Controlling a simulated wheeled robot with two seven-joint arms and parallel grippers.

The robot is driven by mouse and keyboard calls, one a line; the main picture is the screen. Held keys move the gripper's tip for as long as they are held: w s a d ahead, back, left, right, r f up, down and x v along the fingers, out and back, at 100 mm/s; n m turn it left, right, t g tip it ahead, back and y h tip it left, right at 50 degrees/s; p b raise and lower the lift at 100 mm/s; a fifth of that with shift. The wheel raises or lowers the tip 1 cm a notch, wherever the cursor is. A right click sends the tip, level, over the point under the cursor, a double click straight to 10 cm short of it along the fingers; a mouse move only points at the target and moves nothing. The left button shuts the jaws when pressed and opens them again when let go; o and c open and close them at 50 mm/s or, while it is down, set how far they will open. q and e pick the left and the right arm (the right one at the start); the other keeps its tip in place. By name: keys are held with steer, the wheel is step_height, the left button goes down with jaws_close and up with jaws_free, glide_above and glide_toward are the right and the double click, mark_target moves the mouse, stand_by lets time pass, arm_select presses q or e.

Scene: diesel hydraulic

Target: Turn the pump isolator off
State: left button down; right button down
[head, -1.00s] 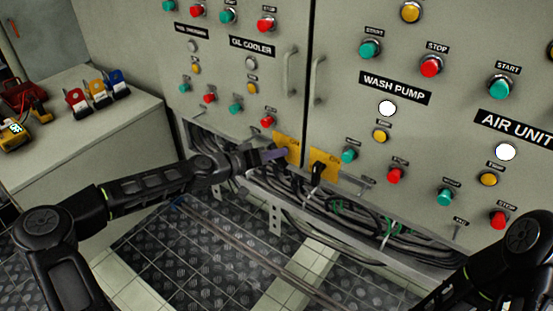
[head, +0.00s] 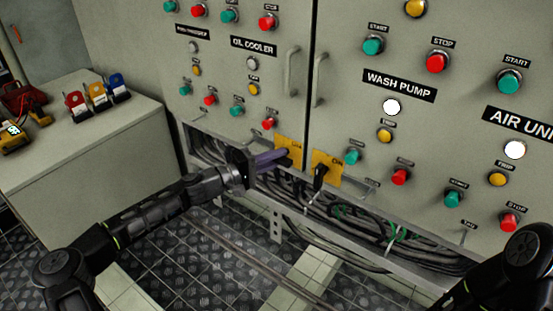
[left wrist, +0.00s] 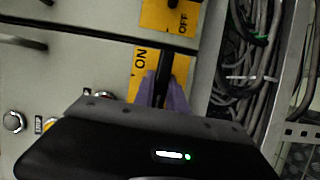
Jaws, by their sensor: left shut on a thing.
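Two yellow switch plates sit low on the grey cabinet, either side of the door gap. The left plate (head: 291,146) shows "ON" in the left wrist view (left wrist: 141,62); the right plate (head: 331,166) shows "OFF" there (left wrist: 180,18). A black handle (head: 320,177) stands out from the right plate. My left gripper (head: 284,154), with purple fingers, reaches the left plate. In the left wrist view its fingers (left wrist: 163,92) are shut on that plate's black handle (left wrist: 164,63). Which plate is the pump isolator is not readable. My right gripper is out of view.
Cables (head: 345,216) run in an open metal tray below the plates. Buttons and lamps cover the panel above, with a door handle (head: 291,72) on each side of the gap. A grey cabinet (head: 90,160) with padlocks on top stands at the left.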

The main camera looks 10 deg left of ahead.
arm_select(q)
steer(key=shift+n, duration=0.3)
steer(key=c, duration=1.4)
jaws_free()
steer(key=shift+o, duration=0.2)
steer(key=shift+a, duration=0.1)
steer(key=p+v, duration=0.2)
steer(key=v, duration=0.5)
steer(key=shift+s+a, duration=0.2)
steer(key=shift+s, duration=0.1)
steer(key=shift+f, duration=0.1)
steer(key=s+a+p, duration=0.3)
steer(key=s, duration=0.4)
steer(key=shift+s, duration=0.25)
